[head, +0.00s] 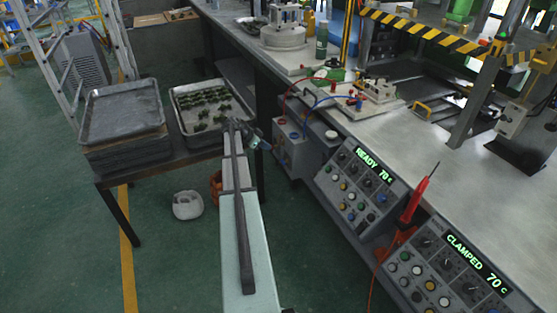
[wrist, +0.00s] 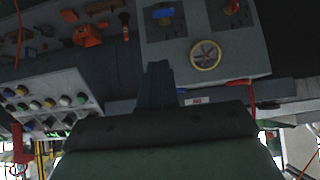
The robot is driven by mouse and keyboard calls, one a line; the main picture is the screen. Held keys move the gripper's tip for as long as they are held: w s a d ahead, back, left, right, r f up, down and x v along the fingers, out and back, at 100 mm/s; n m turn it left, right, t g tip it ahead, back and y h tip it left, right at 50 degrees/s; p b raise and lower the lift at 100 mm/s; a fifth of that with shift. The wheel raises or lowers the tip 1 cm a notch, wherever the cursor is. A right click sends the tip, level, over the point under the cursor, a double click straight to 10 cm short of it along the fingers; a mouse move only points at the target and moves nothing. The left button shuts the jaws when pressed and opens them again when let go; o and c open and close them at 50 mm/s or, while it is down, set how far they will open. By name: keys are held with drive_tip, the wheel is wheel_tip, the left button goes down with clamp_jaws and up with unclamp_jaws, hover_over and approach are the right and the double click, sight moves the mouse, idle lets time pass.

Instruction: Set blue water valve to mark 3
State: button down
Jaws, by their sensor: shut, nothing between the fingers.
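The blue water valve (wrist: 163,13) is a small blue handle on the grey face of a box, at the top of the wrist view. A mark plate shows beside it, but its marks are too small to read. My gripper (wrist: 157,72) is shut and empty, pointing at the panel below the blue valve in the picture, and looks apart from it. In the head view my gripper (head: 254,139) is at the far end of my arm, left of the grey box (head: 296,152). The valve's setting cannot be told there.
A red valve (wrist: 232,7) and a round gauge (wrist: 206,54) sit near the blue valve. Red and blue hoses rise from the box. A control panel (head: 356,190) reads READY 70 C. Trays (head: 123,110) stand on a table left of my arm.

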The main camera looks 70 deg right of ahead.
hover_over(284, 162)
drive_tip(key=w+a, duration=0.2)
drive_tip(key=a, duration=0.1)
wheel_tip(284, 162, down, 7)
drive_tip(key=shift+s+d+f, duration=0.15)
drive_tip(key=shift+f, duration=0.9)
drive_tip(key=shift+s+d+f, duration=0.1)
drive_tip(key=shift+s+f, duration=0.05)
drive_tip(key=shift+f, duration=0.85)
